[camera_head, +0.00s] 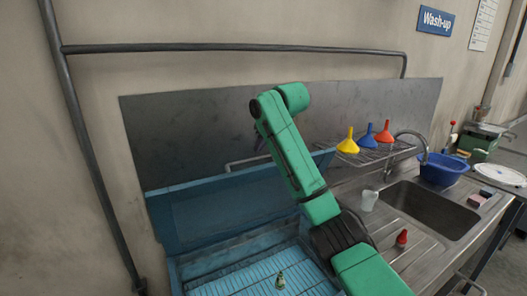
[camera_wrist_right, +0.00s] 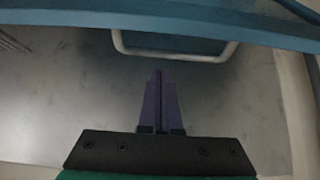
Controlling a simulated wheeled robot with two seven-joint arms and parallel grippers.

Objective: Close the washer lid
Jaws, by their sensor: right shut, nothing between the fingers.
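The blue washer lid (camera_head: 235,205) stands raised, tilted back in front of the steel backsplash. Its grey bar handle (camera_head: 243,161) shows at the top edge; the handle also shows in the right wrist view (camera_wrist_right: 174,55), below the lid's blue edge (camera_wrist_right: 190,22). The washer tub (camera_head: 213,265) is open, with a pale blue rack inside. My right gripper (camera_head: 261,143) is mostly hidden behind my green arm, near the handle. In the wrist view its purple fingers (camera_wrist_right: 160,85) are together and empty, pointing at the handle; contact cannot be told. My left gripper is not in view.
A small greenish bottle (camera_head: 280,281) stands in the tub on the rack. Yellow, blue and red funnels (camera_head: 367,136) stand on a wire shelf right of my arm. A cup (camera_head: 369,200), a red-topped bottle (camera_head: 402,239), a sink (camera_head: 435,210) and a blue bowl (camera_head: 442,170) are further right.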

